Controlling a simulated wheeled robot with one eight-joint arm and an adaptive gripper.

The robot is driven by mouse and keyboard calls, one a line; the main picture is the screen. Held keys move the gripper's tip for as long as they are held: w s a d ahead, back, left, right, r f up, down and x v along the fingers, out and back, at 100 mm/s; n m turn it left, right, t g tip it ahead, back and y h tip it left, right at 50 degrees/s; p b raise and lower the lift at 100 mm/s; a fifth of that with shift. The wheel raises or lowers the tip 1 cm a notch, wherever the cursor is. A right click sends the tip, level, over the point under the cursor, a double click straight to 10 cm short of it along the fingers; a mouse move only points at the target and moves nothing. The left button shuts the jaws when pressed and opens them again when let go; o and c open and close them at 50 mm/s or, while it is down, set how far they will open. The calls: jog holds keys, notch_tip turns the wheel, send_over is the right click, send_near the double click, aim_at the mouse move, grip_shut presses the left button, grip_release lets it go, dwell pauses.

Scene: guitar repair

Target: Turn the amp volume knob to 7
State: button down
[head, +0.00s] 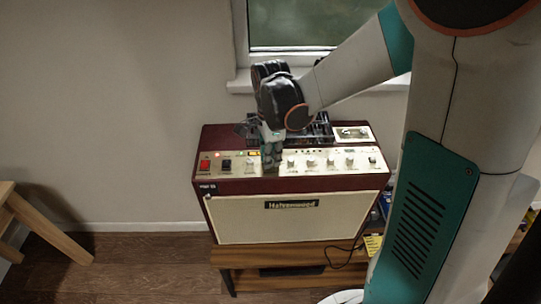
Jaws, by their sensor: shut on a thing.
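The amp (225,187) is a dark red box with a cream grille and a light control panel along its top front. A row of light knobs (330,162) runs along the right part of the panel. A red switch (205,164) and a dark switch (227,164) sit at the left end. The numbers are too small to read.
The amp stands on a low wooden bench (290,254). A wooden stool or table (50,225) is at the far left. A window (310,22) is in the wall behind. A dark cable (345,255) hangs at the right. Floor at left is clear.

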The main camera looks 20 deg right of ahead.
dwell(0.4)
jog(key=c, duration=1.5)
grip_release()
notch_tip(320, 180, up, 12)
jog(key=shift+s, duration=0.1)
jog(key=s+n+t, duration=0.2)
jog(key=s+n, duration=0.3)
jog(key=n, duration=0.1)
jog(key=s+n+t+b, duration=0.1)
jog(key=s+n+t, duration=0.1)
jog(key=s+n, duration=0.2)
jog(key=s+n+t+b, duration=0.1)
jog(key=s+n+t, duration=0.2)
jog(key=s+n, duration=0.2)
jog(key=shift+s+f+n, duration=0.2)
jog(key=shift+n, duration=0.7)
jog(key=shift+s+f+n, duration=0.15)
jog(key=shift+f+n, duration=0.05)
jog(key=shift+n, duration=0.7)
